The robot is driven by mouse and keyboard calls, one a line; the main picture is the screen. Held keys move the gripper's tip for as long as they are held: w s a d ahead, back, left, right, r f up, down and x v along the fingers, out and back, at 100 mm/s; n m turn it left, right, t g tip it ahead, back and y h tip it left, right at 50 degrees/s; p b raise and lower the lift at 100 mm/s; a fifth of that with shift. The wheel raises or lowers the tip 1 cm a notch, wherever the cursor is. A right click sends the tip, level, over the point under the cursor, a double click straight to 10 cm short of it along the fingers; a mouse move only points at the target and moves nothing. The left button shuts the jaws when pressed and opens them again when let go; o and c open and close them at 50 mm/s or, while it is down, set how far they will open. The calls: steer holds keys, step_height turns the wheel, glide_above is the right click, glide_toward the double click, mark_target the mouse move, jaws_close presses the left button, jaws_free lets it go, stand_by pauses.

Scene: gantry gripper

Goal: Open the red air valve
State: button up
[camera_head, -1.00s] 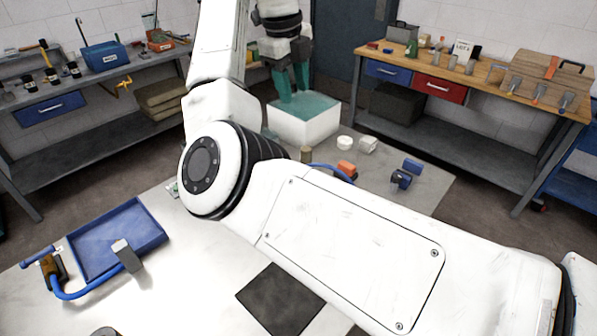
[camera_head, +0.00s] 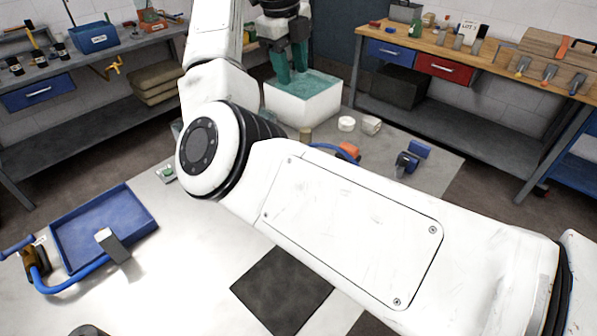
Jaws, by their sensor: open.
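A small orange-red piece (camera_head: 349,150) with a blue hose (camera_head: 325,147) beside it lies on the grey surface past my arm. It is the nearest match to the red air valve, but it is too small and partly covered to tell its handle position. My gripper (camera_head: 291,66), dark with teal fingers, points down at the back over a white block (camera_head: 303,108) with a teal top (camera_head: 318,84). Its fingers are apart, well left of and behind the orange-red piece. Whether their tips touch the teal top is unclear.
My white arm crosses the middle and right, covering much of the surface. A blue tray (camera_head: 80,225) and another blue hose (camera_head: 75,285) lie left. A blue part (camera_head: 407,162) and white round piece (camera_head: 346,124) lie near the block. Workbenches (camera_head: 462,110) stand behind.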

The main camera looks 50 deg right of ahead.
steer(key=f+b, duration=0.5)
steer(key=f, duration=0.4)
steer(key=d+f+b, duration=0.1)
steer(key=f+b, duration=0.5)
steer(key=f, duration=0.4)
steer(key=d+f+b, duration=0.1)
steer(key=f+b, duration=0.5)
steer(key=f, duration=0.3)
steer(key=shift+f, duration=0.15)
jaws_close()
